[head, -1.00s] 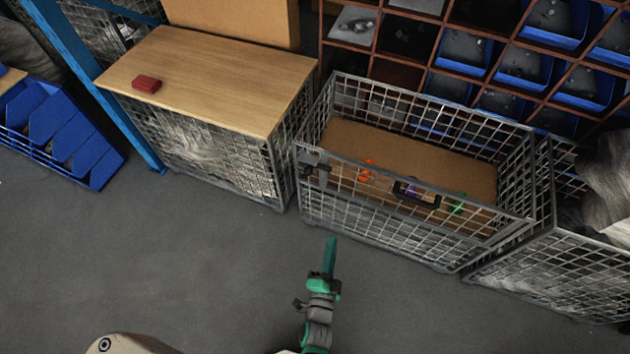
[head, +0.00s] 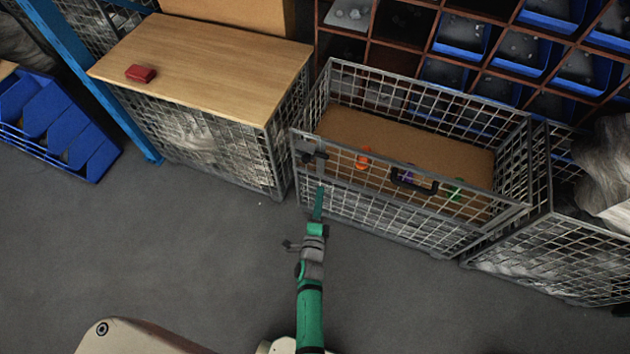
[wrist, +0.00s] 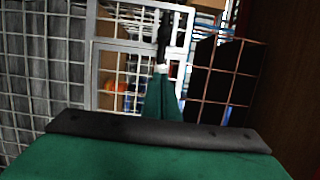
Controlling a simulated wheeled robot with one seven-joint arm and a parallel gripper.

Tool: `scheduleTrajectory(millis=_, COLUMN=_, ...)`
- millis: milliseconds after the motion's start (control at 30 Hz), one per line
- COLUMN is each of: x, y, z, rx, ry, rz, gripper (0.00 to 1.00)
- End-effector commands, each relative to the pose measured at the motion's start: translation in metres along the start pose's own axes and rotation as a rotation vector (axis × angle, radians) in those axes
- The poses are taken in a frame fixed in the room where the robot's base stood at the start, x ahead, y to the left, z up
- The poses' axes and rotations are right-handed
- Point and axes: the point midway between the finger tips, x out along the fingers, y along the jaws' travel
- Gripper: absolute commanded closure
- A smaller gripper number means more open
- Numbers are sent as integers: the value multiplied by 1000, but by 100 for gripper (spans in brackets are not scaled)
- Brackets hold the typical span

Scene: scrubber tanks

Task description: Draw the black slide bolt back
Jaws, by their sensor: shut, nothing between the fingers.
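The black slide bolt (head: 314,156) is on the upper left front corner of the wire mesh cage (head: 400,222). It also shows as a dark upright shape in the wrist view (wrist: 164,36), just beyond the fingertips. My gripper (head: 319,190) is green with slim fingers. It is shut and empty, just in front of the cage and a little below the bolt in the head view. The fingers also show in the wrist view (wrist: 162,80), pointing towards the bolt. I cannot tell whether the tips touch anything.
A black handle (head: 414,181) is on the cage front. Orange (head: 363,158), purple and green items lie inside. A wood-topped cage (head: 205,70) with a red block (head: 140,73) stands left. Another mesh cage (head: 560,255) stands right. The floor in front is clear.

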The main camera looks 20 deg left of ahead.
Motion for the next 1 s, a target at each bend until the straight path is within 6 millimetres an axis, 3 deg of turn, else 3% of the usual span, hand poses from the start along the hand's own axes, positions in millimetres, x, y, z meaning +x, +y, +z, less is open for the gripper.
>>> scheduleTrajectory(millis=567, x=97, y=-1, z=1, rx=0, ry=-1, rz=-2, gripper=100)
scheduleTrajectory(millis=1000, x=102, y=0, z=39, rx=-1, ry=-4, rz=0, gripper=100)
